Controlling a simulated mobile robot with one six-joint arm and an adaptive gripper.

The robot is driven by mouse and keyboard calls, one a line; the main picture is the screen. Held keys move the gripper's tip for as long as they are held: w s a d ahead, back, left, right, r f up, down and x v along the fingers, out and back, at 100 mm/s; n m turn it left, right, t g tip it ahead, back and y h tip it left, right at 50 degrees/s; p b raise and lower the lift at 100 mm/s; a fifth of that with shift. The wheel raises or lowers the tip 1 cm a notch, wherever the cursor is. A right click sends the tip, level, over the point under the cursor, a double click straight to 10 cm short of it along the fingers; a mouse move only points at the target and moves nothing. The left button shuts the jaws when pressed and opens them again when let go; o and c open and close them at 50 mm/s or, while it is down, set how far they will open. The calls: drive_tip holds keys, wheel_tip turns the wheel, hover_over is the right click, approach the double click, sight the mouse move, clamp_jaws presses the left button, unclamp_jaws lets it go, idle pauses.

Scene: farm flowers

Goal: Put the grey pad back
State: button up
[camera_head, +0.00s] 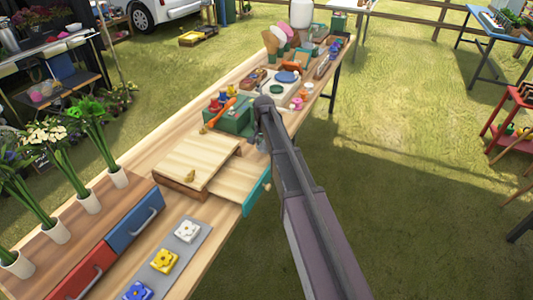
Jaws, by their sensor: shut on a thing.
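My gripper (256,140) is at the far end of my dark arm, low over the table beside the green box (228,119). It is small and mostly hidden by the arm. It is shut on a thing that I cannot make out. A long grey strip (205,231) lies at the table's near end and bears a white, a yellow and a blue flower-shaped block. I cannot tell whether this strip or the held thing is the grey pad. A drawer with a teal front (257,193) stands open under a pale wooden top (201,157), to the near side of my gripper.
An orange-handled tool (219,112) lies across the green box. A red drawer front (87,276) and a blue drawer front (135,222) are shut at the near left, with flower vases behind. A pale tray (278,84) and small items crowd the table's far part.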

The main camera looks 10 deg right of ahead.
sight(264, 152)
drive_tip(key=shift+f+b, duration=1.25)
drive_tip(key=shift+f, duration=0.25)
drive_tip(key=shift+f, duration=0.2)
drive_tip(key=o, duration=1)
drive_tip(key=shift+r, duration=0.3)
wheel_tip(264, 152, up, 12)
drive_tip(key=p, duration=1.2)
drive_tip(key=shift+f, duration=0.1)
drive_tip(key=shift+s, duration=0.55)
drive_tip(key=s+n, duration=0.2)
drive_tip(key=s, duration=0.7)
drive_tip(key=s+d+n, duration=0.1)
drive_tip(key=s+n, duration=0.1)
drive_tip(key=s, duration=0.7)
drive_tip(key=s+n, duration=0.3)
drive_tip(key=s, duration=0.6)
drive_tip(key=shift+d, duration=0.4)
